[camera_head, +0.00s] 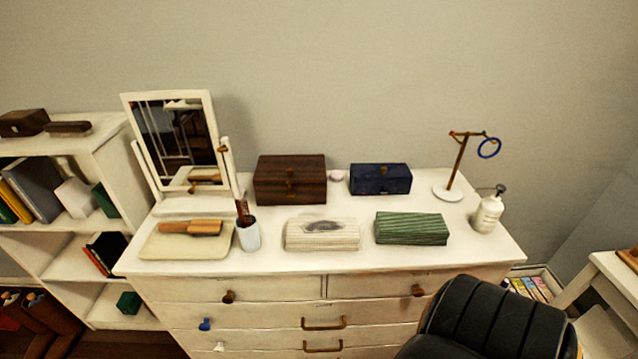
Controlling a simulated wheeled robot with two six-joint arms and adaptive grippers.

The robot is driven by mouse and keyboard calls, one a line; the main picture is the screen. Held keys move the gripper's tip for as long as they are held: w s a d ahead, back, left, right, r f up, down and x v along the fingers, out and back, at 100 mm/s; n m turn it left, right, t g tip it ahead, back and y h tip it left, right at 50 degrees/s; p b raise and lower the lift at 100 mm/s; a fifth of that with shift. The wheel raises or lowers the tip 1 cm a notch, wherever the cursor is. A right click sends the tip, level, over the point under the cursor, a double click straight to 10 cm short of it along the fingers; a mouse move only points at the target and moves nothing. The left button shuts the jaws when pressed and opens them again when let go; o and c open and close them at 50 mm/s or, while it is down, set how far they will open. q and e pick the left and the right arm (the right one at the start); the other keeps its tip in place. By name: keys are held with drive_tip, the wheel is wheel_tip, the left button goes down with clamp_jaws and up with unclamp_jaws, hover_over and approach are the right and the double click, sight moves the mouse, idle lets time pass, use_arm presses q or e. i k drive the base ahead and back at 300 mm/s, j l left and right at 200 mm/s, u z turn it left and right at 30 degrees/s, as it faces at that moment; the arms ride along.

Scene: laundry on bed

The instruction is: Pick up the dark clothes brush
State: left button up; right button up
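A dark brown oblong with a rounded end, which looks like the dark clothes brush (68,128), lies flat on top of the white bookshelf (112,128) at the far left. A dark wooden block or box (24,122) sits just left of it. A lighter orange-brown wooden brush (190,228) lies on a cream tray (158,246) on the dresser. A dark reddish-brown handled item (243,208) stands in a white cup (249,236) beside the tray. Neither of my grippers is in view.
The white dresser (290,261) holds a tilting mirror (178,135), brown box (290,180), blue box (380,179), striped box (322,234), green box (411,228), ring stand (455,172) and pump bottle (488,212). A black chair (490,325) stands in front at right.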

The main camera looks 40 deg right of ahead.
sight(77, 129)
drive_tip(key=i+j+z, duration=0.1)
drive_tip(key=i+j, duration=0.2)
drive_tip(key=i+j+z, duration=0.15)
drive_tip(key=i+j, duration=0.15)
drive_tip(key=i+j+z, duration=0.1)
drive_tip(key=i+j, duration=0.15)
drive_tip(key=j, duration=0.2)
drive_tip(key=i+j+z, duration=0.15)
drive_tip(key=i+j, duration=0.15)
drive_tip(key=i+j+z, duration=0.1)
drive_tip(key=j, duration=0.45)
drive_tip(key=i+j+z, duration=0.15)
drive_tip(key=i+j, duration=0.2)
drive_tip(key=i+j+z, duration=0.1)
drive_tip(key=j, duration=0.5)
drive_tip(key=i+j+z, duration=0.1)
drive_tip(key=i+j, duration=0.15)
drive_tip(key=j, duration=0.25)
